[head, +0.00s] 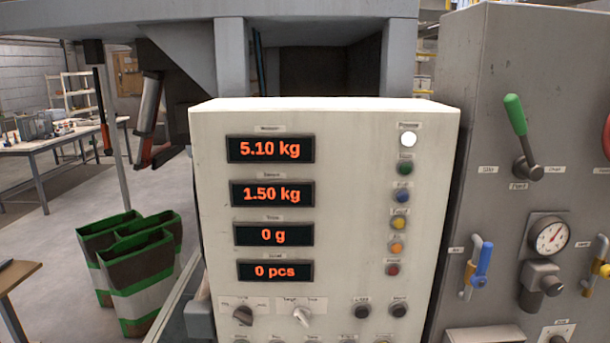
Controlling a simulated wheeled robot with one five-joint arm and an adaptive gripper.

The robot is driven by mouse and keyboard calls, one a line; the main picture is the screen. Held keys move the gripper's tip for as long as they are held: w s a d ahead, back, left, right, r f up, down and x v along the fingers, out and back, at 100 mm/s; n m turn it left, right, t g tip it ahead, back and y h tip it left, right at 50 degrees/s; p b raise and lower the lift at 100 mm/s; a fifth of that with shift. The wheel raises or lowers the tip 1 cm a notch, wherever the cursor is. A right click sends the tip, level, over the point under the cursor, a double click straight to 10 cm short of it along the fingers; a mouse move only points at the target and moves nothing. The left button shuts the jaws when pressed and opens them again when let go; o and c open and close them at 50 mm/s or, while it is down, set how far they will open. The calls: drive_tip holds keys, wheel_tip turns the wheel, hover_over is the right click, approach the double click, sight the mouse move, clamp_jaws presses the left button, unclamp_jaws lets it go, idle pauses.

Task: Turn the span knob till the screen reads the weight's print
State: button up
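The cream control panel (345,200) stands in the middle of the head view. Its top screen (270,149) reads 5.10 kg, and the screen below (271,194) reads 1.50 kg. Two lower screens read 0 g (273,235) and 0 pcs (274,271). A dark knob (242,315) and a pale pointer knob (302,316) sit near the bottom, with two small black knobs (361,311) (399,310) to their right. I cannot tell which one is the span knob; labels are too small. No weight or print on one shows. My gripper is not in view.
Coloured buttons (399,222) run down the panel's right side under a lit white lamp (408,139). A grey cabinet at right carries a green lever (516,122), a dial gauge (549,237) and a blue handle (482,264). Green-and-brown bags (140,275) stand on the floor at left.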

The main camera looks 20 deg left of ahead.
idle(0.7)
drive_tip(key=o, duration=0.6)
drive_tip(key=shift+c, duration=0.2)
